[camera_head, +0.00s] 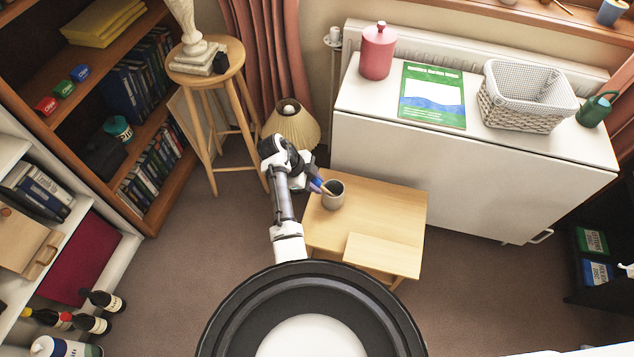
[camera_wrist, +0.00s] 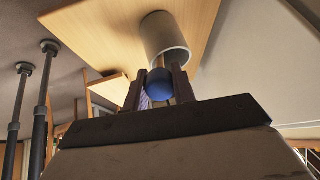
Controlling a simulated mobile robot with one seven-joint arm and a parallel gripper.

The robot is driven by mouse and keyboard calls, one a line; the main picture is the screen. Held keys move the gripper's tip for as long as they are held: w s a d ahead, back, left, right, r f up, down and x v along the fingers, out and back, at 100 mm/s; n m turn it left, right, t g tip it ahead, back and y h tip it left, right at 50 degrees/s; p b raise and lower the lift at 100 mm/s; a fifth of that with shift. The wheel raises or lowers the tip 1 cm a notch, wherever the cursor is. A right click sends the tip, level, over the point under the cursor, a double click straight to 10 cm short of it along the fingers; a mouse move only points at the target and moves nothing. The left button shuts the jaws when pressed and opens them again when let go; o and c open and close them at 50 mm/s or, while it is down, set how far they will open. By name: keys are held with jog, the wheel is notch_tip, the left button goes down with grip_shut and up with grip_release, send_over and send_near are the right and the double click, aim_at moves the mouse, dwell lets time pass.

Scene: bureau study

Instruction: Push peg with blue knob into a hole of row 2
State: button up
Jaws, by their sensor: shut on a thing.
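The peg's blue knob (camera_wrist: 159,86) is between the fingers of my gripper (camera_wrist: 157,80) in the wrist view, and the gripper is shut on it. In the head view, the blue knob (camera_head: 317,183) shows beside my gripper (camera_head: 309,179) at the left rim of a grey cup (camera_head: 333,199). A thin wooden shaft runs from the knob towards the cup's mouth. The cup is just beyond the knob in the wrist view (camera_wrist: 165,38). A pale wooden slab (camera_head: 383,255) lies at the front of the small table; no holes or rows are discernible on it.
The small wooden table (camera_head: 405,210) is otherwise bare. A white cabinet (camera_head: 440,170) stands behind it, with a lamp (camera_head: 291,125) at the back left. A wooden stool (camera_head: 232,110) stands farther left.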

jog(key=p+v, duration=0.5)
jog(key=v, duration=0.5)
jog(key=shift+r, duration=0.15)
dwell(0.7)
jog(key=shift+a, duration=0.15)
